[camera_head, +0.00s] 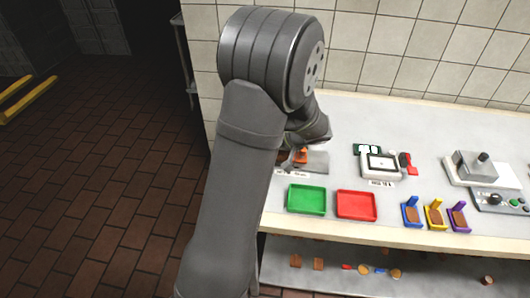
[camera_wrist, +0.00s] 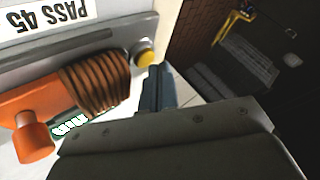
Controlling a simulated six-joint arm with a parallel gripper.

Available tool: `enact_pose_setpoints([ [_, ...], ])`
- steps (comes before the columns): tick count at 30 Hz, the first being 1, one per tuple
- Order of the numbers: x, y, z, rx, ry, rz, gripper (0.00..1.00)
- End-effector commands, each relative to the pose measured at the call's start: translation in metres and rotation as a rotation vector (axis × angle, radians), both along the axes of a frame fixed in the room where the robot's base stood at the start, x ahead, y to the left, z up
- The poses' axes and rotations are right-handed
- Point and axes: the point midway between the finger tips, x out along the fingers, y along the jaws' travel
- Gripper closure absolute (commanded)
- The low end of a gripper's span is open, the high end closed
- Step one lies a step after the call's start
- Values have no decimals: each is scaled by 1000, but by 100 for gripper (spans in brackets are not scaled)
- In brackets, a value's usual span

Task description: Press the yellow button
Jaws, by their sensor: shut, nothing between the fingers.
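The yellow button (camera_wrist: 147,58) shows in the wrist view, set in a round grey collar on a pale metal housing. My gripper (camera_wrist: 157,72) is shut and empty. Its fingertips are right beside the button's lower right edge in the picture; I cannot tell whether they touch it. In the head view my arm hides the gripper and the button. A grey device with an orange part (camera_head: 301,155) shows just beside the arm there.
In the wrist view an orange handle (camera_wrist: 33,135) and a brown ridged piece (camera_wrist: 95,83) lie close left of my gripper. On the counter are a green tray (camera_head: 307,199), a red tray (camera_head: 356,205), a white device (camera_head: 381,165) and coloured holders (camera_head: 435,214).

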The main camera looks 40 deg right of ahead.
Motion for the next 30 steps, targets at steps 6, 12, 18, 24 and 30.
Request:
enact_pose_setpoints([
  [6, 0, 0, 7, 0, -1, 1, 100],
  [12, 0, 0, 7, 0, 0, 0, 100],
  [18, 0, -1, 20, -3, -3, -1, 100],
  [24, 0, 0, 41, -3, -2, 1, 100],
  [30, 0, 0, 55, -2, -2, 0, 100],
])
